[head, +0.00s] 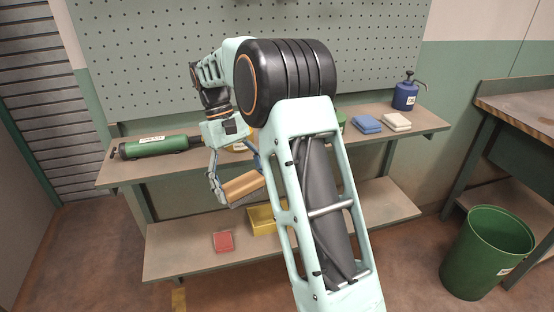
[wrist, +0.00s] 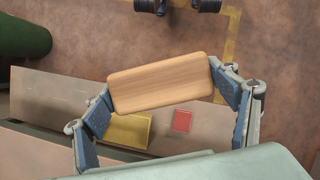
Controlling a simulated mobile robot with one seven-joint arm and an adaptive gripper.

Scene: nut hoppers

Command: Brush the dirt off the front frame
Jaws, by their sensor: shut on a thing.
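My gripper (head: 240,178) is shut on a wooden block-shaped brush (head: 243,188), with one finger at each end. The brush is held in front of the shelf unit, above its lower shelf. In the wrist view my gripper (wrist: 162,92) grips the brush (wrist: 160,84) by its short ends. Its smooth wooden back faces the camera and it lies slightly tilted in the picture. A thin dark edge shows under it in the head view; the bristles are otherwise hidden. I cannot make out a front frame or dirt on one in either view.
The upper shelf (head: 437,123) holds a green cylindrical tool (head: 155,146), blue cloths (head: 366,123), pale cloths (head: 397,121) and a blue pump bottle (head: 405,96). The lower shelf (head: 180,256) holds a yellow box (head: 262,221) and a red block (head: 222,241). A green bin (head: 485,255) stands right.

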